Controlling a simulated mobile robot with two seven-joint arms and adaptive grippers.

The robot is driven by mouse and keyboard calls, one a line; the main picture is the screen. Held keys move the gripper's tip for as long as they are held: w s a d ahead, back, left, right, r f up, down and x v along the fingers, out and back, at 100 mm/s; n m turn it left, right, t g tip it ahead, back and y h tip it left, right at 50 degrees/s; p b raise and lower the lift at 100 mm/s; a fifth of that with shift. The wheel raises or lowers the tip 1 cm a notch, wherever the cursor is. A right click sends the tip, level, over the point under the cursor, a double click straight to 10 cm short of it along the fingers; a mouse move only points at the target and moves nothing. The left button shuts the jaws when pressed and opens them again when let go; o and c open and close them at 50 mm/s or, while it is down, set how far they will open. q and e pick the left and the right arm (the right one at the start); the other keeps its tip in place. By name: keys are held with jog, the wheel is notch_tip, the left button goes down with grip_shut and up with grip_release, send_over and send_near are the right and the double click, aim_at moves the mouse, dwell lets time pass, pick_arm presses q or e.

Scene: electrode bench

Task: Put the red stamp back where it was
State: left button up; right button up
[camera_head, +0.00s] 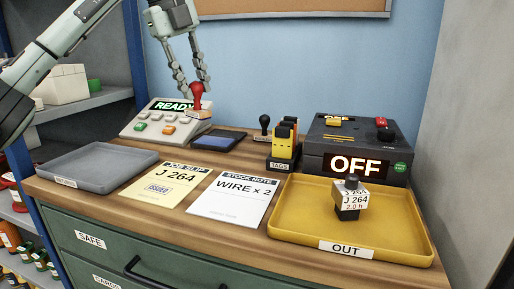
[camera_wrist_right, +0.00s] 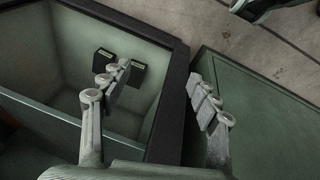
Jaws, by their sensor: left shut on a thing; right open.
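The red stamp (camera_head: 197,92) is upright, held by its handle in my left gripper (camera_head: 192,86). It hangs above the bench, in front of the READY device (camera_head: 168,117) and just left of and above the dark ink pad (camera_head: 217,140). A black-handled stamp (camera_head: 264,126) stands at the back, right of the pad. My right gripper (camera_wrist_right: 160,92) is open and empty in the right wrist view, over an open compartment (camera_wrist_right: 75,125) with two dark blocks (camera_wrist_right: 121,68) inside. The right gripper is outside the head view.
A grey tray (camera_head: 97,160) is at the left, with a job slip (camera_head: 164,181) and stock note (camera_head: 233,194) beside it. A yellow-black TAGS holder (camera_head: 284,148) and an OFF box (camera_head: 355,150) stand at the right. The yellow OUT tray (camera_head: 300,215) holds a labelled block (camera_head: 350,199).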

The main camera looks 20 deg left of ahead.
pick_arm(q)
jog(key=w+d+f, duration=0.2)
jog(key=d+f, duration=0.1)
jog(key=w+d+f, duration=0.2)
jog(key=d+f, duration=0.1)
jog(key=w+d+f+p, duration=0.1)
jog(key=w+d+f, duration=0.1)
jog(key=d+f, duration=0.1)
jog(key=shift+w+d+f, duration=0.25)
jog(key=shift+d+f, duration=0.05)
jog(key=shift+f, duration=0.6)
pick_arm(e)
notch_tip(320, 180, down, 2)
jog(key=shift+s+a+f, duration=0.1)
jog(key=shift+f, duration=0.1)
pick_arm(q)
jog(key=shift+f, duration=0.2)
jog(key=o, duration=0.9)
pick_arm(e)
jog(key=shift+r, duration=0.25)
pick_arm(q)
jog(key=shift+r, duration=0.1)
